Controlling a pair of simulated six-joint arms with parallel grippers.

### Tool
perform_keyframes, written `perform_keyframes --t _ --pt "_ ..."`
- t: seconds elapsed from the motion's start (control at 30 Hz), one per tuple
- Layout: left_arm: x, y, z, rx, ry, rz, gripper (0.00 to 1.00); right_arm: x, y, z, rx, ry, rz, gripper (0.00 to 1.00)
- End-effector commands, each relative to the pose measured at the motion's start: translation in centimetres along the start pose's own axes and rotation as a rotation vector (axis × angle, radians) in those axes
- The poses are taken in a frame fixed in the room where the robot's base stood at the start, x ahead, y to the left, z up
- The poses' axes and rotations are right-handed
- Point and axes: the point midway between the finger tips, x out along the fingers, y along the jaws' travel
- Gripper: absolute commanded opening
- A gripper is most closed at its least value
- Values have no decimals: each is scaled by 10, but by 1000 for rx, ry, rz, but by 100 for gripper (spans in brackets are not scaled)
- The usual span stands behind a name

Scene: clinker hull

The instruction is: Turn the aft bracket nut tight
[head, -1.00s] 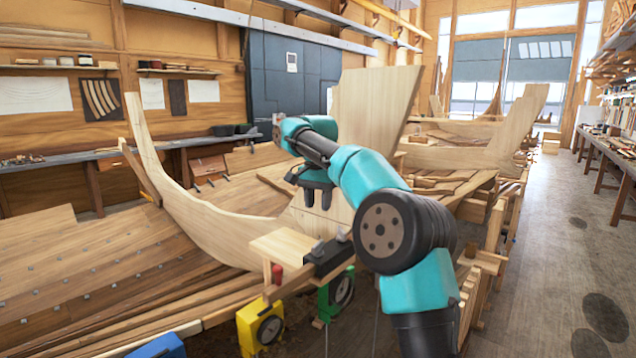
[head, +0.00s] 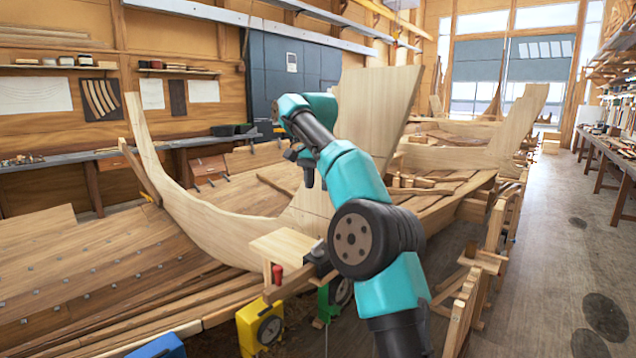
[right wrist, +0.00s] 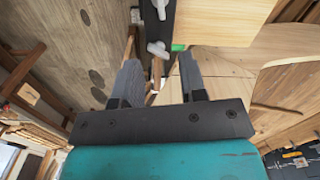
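The black bracket (head: 320,265) is at the end of a pale wooden board (head: 285,246) on the hull. One grey nut (head: 318,250) shows on it; my right arm hides the rest. In the right wrist view the bracket (right wrist: 167,30) is at the top with two grey winged nuts, one lower (right wrist: 158,49) and one at the top edge (right wrist: 162,8). I cannot tell which is aft. My right gripper (head: 308,181) is raised above and behind the bracket. Its two fingers (right wrist: 159,62) are apart and empty, clear of both nuts. My left gripper is not in view.
A curved pale plank (head: 190,215) rises at left, and a tall wooden panel (head: 375,110) stands behind my right arm. A yellow clamp box (head: 262,328) and a green one (head: 335,298) hang below the board. A red-handled pin (head: 277,275) is at the board's edge.

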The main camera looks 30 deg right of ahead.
Motion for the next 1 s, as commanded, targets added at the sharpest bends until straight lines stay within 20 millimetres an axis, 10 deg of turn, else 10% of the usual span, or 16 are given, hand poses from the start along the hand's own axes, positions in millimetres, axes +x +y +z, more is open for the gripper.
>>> perform_keyframes --t 0.5,1.0 --pt "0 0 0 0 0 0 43 0 0 0 -461 0 0 88" --pt "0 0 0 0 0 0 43 0 0 0 -1305 -1 0 89"
